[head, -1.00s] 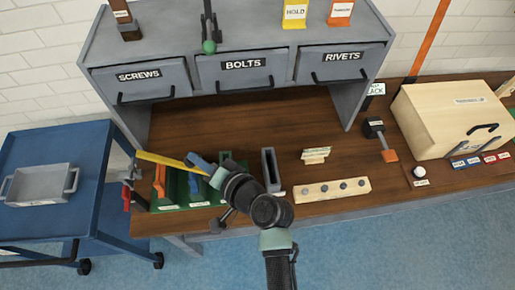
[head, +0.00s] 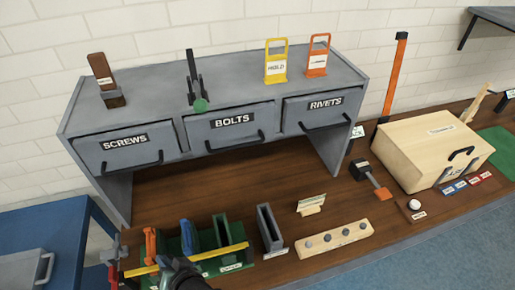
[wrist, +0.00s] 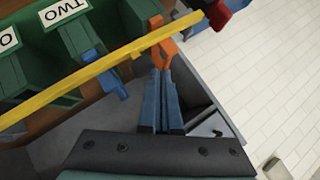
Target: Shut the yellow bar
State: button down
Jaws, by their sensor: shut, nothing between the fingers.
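The yellow bar (head: 222,253) runs across the front of a green rack (head: 205,238) at the bottom left of the head view. An orange tool (head: 150,243), a blue tool (head: 187,238) and a green tool (head: 221,230) stand in the rack behind it. In the wrist view the bar (wrist: 85,77) slants from lower left to upper right. My gripper (wrist: 166,72) is shut and empty, its tips close to the bar and the orange tool. I cannot tell whether they touch the bar. My dark wrist hides part of the bar in the head view.
A grey drawer cabinet (head: 160,98) stands behind the rack. A grey slotted holder (head: 270,228) and a wooden block with knobs (head: 335,240) lie to the right. A blue cart (head: 70,220) is at the left. Bench surface under the cabinet is clear.

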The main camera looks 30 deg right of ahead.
jog(key=shift+a+f, duration=0.15)
jog(key=shift+f, duration=0.3)
jog(key=shift+s+f, duration=0.15)
jog(key=shift+f, duration=0.05)
jog(key=shift+r, duration=0.1)
